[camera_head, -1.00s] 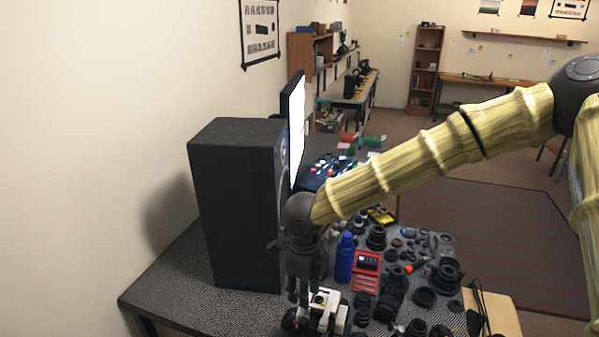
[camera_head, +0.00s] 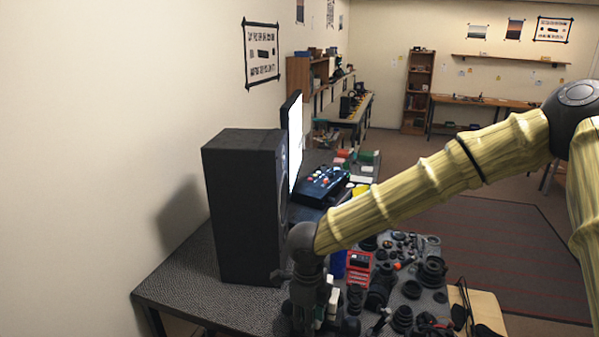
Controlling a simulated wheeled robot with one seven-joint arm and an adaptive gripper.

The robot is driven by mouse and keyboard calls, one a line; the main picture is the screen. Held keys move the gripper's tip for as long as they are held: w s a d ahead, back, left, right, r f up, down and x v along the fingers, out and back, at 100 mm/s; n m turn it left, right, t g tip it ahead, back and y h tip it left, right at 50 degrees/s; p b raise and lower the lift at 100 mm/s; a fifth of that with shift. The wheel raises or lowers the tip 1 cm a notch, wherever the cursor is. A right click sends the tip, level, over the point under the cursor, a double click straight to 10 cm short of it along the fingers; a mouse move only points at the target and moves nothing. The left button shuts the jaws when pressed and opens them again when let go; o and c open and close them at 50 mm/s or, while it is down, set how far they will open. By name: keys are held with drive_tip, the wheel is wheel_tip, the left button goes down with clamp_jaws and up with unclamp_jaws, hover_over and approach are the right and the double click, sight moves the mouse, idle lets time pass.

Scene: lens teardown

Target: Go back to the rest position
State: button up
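My gripper (camera_head: 312,318) hangs pointing down at the bottom of the head view, over the near part of the table (camera_head: 190,283). A white device (camera_head: 331,303) shows right by the fingers. I cannot tell whether the fingers touch it or hold it, because they are small, dark and partly overlap it. My arm reaches in from the right and crosses above the table.
A large black speaker (camera_head: 236,205) stands left of my gripper, with a lit monitor (camera_head: 294,140) behind it. Lens parts, a red box (camera_head: 358,262) and a blue bottle (camera_head: 338,263) crowd the right side. The table's near left corner is bare.

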drive_tip(key=s+d+f+n+t+h+b, duration=0.1)
drive_tip(key=s+d+f+n+b, duration=0.15)
drive_tip(key=f, duration=0.65)
drive_tip(key=s+d+f+n+b, duration=0.15)
drive_tip(key=d+f+n, duration=0.25)
drive_tip(key=f, duration=0.5)
drive_tip(key=s+d+f+n+t+h+b, duration=0.1)
drive_tip(key=s+d+f+n+b, duration=0.2)
drive_tip(key=f, duration=0.6)
drive_tip(key=s+d+f+n+b, duration=0.2)
drive_tip(key=s+d+f+n, duration=0.1)
drive_tip(key=s, duration=0.4)
drive_tip(key=s+d+f+n+g+y+b, duration=0.1)
drive_tip(key=s+d+f+n+b, duration=0.1)
drive_tip(key=s+d+f+n, duration=0.2)
drive_tip(key=s+d+f+n+g+y+b, duration=0.1)
drive_tip(key=s+d+f+n+b, duration=0.1)
drive_tip(key=s+f+n, duration=0.5)
drive_tip(key=s+d+f, duration=0.1)
drive_tip(key=s+f, duration=0.2)
drive_tip(key=s, duration=0.1)
drive_tip(key=shift+d, duration=0.4)
drive_tip(key=shift+o, duration=0.2)
